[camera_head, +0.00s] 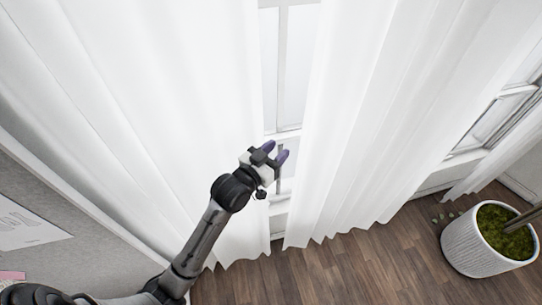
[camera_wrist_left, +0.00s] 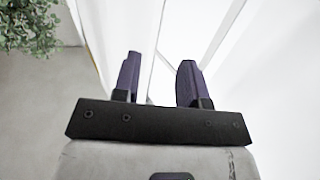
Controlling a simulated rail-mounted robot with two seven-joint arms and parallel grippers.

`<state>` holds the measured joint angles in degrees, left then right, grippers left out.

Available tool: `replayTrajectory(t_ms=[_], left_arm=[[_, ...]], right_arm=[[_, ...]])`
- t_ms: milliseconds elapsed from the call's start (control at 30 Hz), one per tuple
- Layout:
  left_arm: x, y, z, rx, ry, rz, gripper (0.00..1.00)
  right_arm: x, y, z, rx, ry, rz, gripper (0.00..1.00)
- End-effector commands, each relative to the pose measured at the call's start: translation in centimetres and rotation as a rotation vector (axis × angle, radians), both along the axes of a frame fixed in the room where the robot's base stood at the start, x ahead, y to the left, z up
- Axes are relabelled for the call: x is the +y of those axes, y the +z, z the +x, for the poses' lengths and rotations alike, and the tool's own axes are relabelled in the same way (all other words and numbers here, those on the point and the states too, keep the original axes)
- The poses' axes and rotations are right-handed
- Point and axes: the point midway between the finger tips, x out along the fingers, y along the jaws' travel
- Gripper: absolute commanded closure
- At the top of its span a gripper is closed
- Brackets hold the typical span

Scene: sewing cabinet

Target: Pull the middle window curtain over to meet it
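A white curtain (camera_head: 150,90) hangs at the left and another wide white curtain (camera_head: 365,110) hangs in the middle, with a narrow window gap (camera_head: 292,70) between them. My left gripper (camera_head: 276,155) is in front of this gap, near the left curtain's right edge. Its two purple fingers stand apart in the left wrist view (camera_wrist_left: 160,78). No cloth is clearly gripped between them; only pale surfaces and a thin frame line show behind. Whether a finger touches cloth I cannot tell. My right gripper is not in view.
A white ribbed pot (camera_head: 470,250) with a green plant stands on the wooden floor (camera_head: 350,265) at the right. A grey panel (camera_head: 50,190) is at the lower left. Another window (camera_head: 490,120) shows at the right. Leaves (camera_wrist_left: 28,25) show in the wrist view.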

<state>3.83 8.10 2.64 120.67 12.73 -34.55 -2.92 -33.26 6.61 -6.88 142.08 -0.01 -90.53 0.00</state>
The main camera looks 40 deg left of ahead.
Motion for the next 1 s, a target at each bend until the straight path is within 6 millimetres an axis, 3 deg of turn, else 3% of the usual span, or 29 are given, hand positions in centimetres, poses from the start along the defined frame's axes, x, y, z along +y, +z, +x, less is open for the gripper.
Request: replayTrajectory(t_ms=[233,667,767,933,1000], left_arm=[[0.2,0.0,-1.8,0.0,0.001,0.001,0.61],[0.2,0.5,-1.9,-0.006,0.0,0.001,0.62],[0.1,2.8,-1.3,-0.037,0.0,-0.003,0.62],[-1.1,10.1,0.5,-0.138,-0.006,-0.057,0.62],[-1.9,12.3,2.0,-0.156,-0.01,-0.095,0.62]], right_arm=[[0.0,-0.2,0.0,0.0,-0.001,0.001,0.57],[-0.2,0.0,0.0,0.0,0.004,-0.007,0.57],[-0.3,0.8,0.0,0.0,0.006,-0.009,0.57],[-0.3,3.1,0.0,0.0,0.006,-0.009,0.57],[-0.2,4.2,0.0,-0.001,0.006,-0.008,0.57]])
